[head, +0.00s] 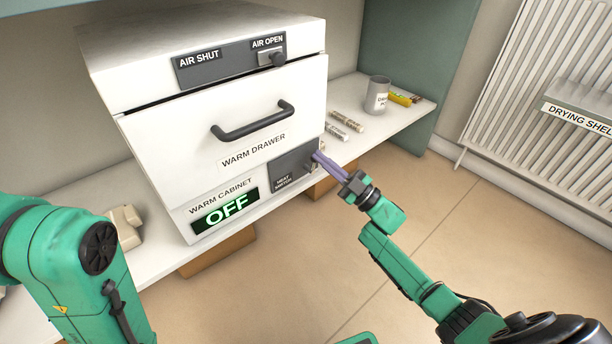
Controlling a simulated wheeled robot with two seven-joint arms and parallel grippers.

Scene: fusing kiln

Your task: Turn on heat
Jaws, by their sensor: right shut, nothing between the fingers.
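The warm cabinet (190,208) is a white box on a shelf, and its green-lit display (226,211) reads OFF. A grey heat switch panel (284,178) sits at its lower right front; the switch itself is mostly hidden behind my gripper. My right gripper (318,157) is shut and empty, its purple-grey fingers at the right end of that panel. I cannot tell whether the fingertips touch the switch. My left arm shows at the lower left, but its gripper is out of view.
The warm drawer (200,135) is closed, with a dark handle (252,120). Above it is an air slider panel (228,65). A grey cup (377,95) and small rods (345,122) lie on the shelf at right. A drying shelf (585,105) is at far right.

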